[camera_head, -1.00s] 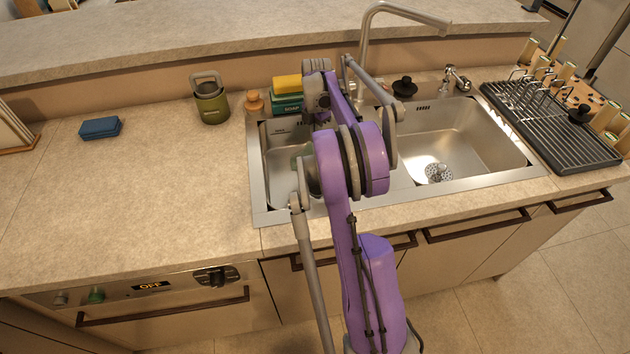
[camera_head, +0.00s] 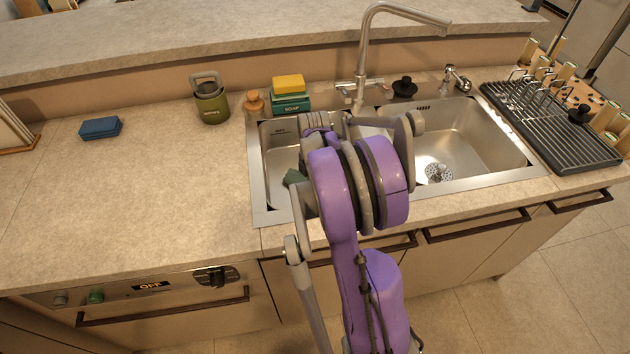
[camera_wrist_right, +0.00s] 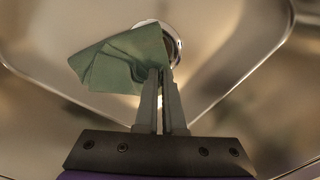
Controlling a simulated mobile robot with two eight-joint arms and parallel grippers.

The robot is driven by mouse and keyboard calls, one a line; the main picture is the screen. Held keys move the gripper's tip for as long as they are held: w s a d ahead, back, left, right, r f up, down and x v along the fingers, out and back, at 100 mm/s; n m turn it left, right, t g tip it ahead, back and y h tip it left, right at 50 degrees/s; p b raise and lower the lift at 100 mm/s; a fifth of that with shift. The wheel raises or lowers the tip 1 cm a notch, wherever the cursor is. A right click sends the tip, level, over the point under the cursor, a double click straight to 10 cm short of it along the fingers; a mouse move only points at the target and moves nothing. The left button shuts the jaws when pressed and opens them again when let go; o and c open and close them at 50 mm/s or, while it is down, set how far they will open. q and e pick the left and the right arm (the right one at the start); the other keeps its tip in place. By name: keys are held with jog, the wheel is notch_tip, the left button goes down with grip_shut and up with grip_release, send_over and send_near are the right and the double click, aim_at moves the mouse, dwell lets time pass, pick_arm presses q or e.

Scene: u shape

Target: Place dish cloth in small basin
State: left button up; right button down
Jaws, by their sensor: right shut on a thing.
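The dish cloth (camera_wrist_right: 122,58) is a folded green cloth; in the wrist view it is pinched between the fingers of my right gripper (camera_wrist_right: 161,75). A small green piece of it shows beside my purple arm in the head view (camera_head: 294,177). The small basin (camera_head: 277,158) is the left, narrower steel bowl of the sink. My right gripper is over this basin, largely hidden by my arm in the head view. In the wrist view, the basin floor and round drain (camera_wrist_right: 170,42) show behind the cloth. My left gripper is not in view.
The faucet (camera_head: 362,60) rises behind the sink. A soap box with a yellow sponge (camera_head: 289,84) and a green canister (camera_head: 211,104) stand behind and left. The large basin (camera_head: 460,140) is at the right, beside a black dish rack (camera_head: 550,125). The left counter is mostly clear.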

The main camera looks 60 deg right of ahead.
jog(key=c, duration=0.6)
grip_release()
jog(key=shift+r, duration=0.1)
jog(key=shift+s+a+r+p, duration=0.1)
jog(key=shift+a+r+p, duration=0.1)
jog(key=shift+r+p, duration=0.3)
jog(key=shift+s+a+r+p, duration=0.15)
jog(key=shift+r+p, duration=0.1)
jog(key=shift+r, duration=0.35)
pick_arm(q)
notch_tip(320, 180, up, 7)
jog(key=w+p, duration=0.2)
jog(key=p, duration=0.2)
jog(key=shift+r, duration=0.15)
pick_arm(e)
jog(key=s+a+r, duration=0.1)
jog(key=a+r, duration=0.2)
jog(key=r, duration=0.4)
jog(key=shift+s+r, duration=0.15)
jog(key=shift+r, duration=0.15)
jog(key=shift+s, duration=0.1)
